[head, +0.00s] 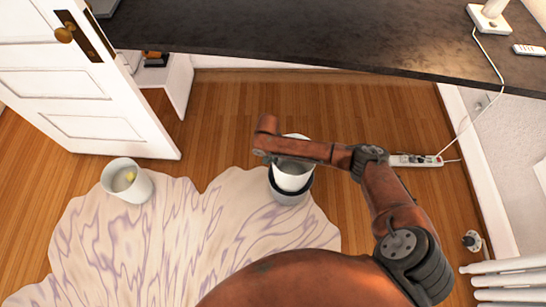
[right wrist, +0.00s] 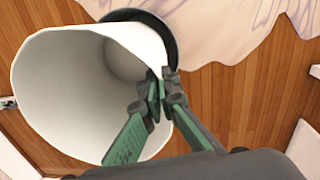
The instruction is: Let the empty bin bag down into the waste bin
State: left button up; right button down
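The empty white bin bag (head: 293,178) stands open-mouthed over the dark grey waste bin (head: 289,197) in the head view. In the right wrist view the bag (right wrist: 60,85) is a wide white tube, and the bin's dark rim (right wrist: 172,30) shows behind its lower end. I cannot tell whether that end is inside the rim or just above it. My right gripper (right wrist: 160,92) has its green fingers closed on the bag's rim. In the head view my right arm hides it. My left gripper is not in view.
A white bucket (head: 128,182) with something yellow inside stands at the left on the pale patterned rug (head: 200,240). A dark desk top (head: 330,35) crosses the back. A white door (head: 90,95) stands at the left. A power strip (head: 415,160) lies at the right.

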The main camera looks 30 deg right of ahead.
jog(key=shift+f, duration=0.75)
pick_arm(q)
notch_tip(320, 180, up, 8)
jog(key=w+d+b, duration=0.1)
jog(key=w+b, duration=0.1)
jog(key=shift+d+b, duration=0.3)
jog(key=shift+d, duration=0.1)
pick_arm(e)
notch_tip(320, 180, down, 8)
jog(key=shift+f, duration=0.1)
jog(key=c, duration=2.1)
grip_release()
